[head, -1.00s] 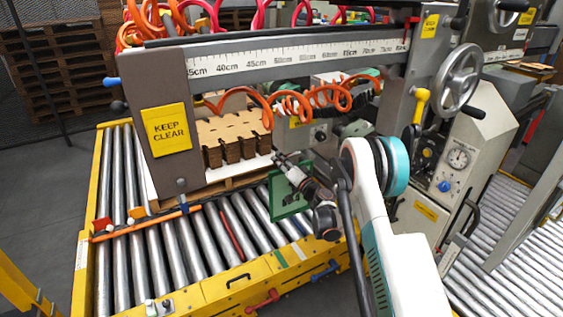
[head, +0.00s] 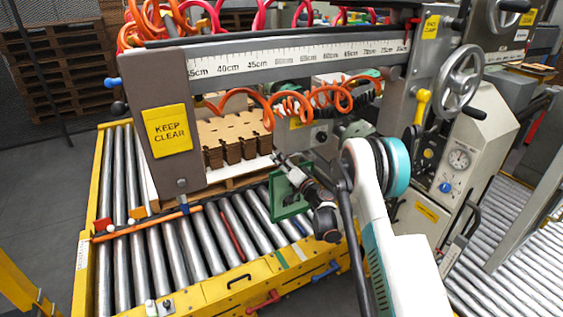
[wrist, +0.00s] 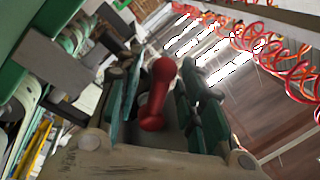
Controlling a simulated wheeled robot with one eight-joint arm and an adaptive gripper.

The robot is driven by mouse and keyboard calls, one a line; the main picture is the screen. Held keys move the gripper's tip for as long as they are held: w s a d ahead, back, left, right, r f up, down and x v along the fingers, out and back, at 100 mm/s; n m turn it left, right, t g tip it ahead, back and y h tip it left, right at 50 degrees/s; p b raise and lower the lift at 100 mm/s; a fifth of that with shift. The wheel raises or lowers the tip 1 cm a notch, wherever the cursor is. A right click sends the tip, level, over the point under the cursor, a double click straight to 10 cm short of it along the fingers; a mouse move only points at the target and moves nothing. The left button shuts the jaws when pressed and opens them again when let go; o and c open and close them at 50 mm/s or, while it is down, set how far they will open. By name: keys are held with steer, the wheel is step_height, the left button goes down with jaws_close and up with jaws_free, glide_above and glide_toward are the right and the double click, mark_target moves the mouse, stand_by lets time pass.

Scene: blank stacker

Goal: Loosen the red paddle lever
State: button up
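The red paddle lever (wrist: 160,85) shows in the wrist view as a rounded red handle with a thick end. It stands between the two green-and-dark fingers of my gripper (wrist: 160,62). Gaps show on both sides of the lever, so the fingers look open around it. In the head view my gripper (head: 282,162) is beside the stack of brown cardboard blanks, under the measuring beam. I cannot make out the lever there; the gripper and wrist seem to hide it.
A grey beam with a centimetre scale (head: 300,58) crosses above, with orange coiled hoses (head: 320,98) below it. Cardboard blanks (head: 228,135) sit behind the roller conveyor (head: 150,265). Other levers, red (head: 264,301) and blue (head: 326,272), are on the yellow front rail.

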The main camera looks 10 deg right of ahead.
steer(key=v, duration=1.2)
